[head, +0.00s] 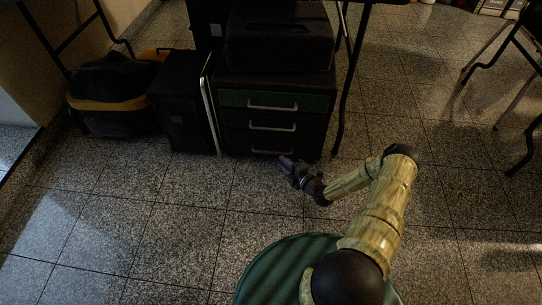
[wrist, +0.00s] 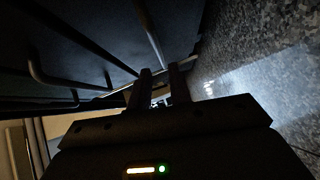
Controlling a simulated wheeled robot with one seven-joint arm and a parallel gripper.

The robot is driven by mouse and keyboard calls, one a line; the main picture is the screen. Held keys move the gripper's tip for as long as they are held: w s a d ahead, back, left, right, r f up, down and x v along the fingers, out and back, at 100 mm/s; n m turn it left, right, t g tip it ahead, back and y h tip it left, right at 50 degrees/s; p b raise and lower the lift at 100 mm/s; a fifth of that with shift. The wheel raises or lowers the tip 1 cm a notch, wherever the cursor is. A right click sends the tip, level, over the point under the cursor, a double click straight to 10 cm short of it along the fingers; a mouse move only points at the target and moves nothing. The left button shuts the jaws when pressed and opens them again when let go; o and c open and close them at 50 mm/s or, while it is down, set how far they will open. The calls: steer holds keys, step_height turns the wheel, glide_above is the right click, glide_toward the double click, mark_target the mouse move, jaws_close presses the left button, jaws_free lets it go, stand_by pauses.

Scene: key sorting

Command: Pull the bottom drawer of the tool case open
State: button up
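The dark tool case (head: 328,115) stands on the floor below a table, with three stacked drawers, each with a pale bar handle. All the drawers look shut. The bottom drawer (head: 240,145) is just above the floor, and its handle (head: 272,153) shows in the head view. My gripper (head: 285,160) is low in front of it, just below and right of the handle. In the wrist view my gripper (wrist: 161,72) has its two fingers apart with a gap between them. A handle bar (wrist: 150,35) runs down toward the fingertips; I cannot tell whether they touch it.
A black box (head: 180,105) and a black-and-yellow bag (head: 108,95) stand left of the case. A thin table leg (head: 343,110) rises just right of it. The tiled floor (head: 150,210) in front is clear. Folding chair legs (head: 490,65) are at the far right.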

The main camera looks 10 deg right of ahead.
mark_target(271, 152)
steer(key=b+x, duration=0.4)
steer(key=x, duration=0.4)
steer(key=shift+w+a, duration=0.1)
steer(key=shift+w, duration=0.15)
jaws_close()
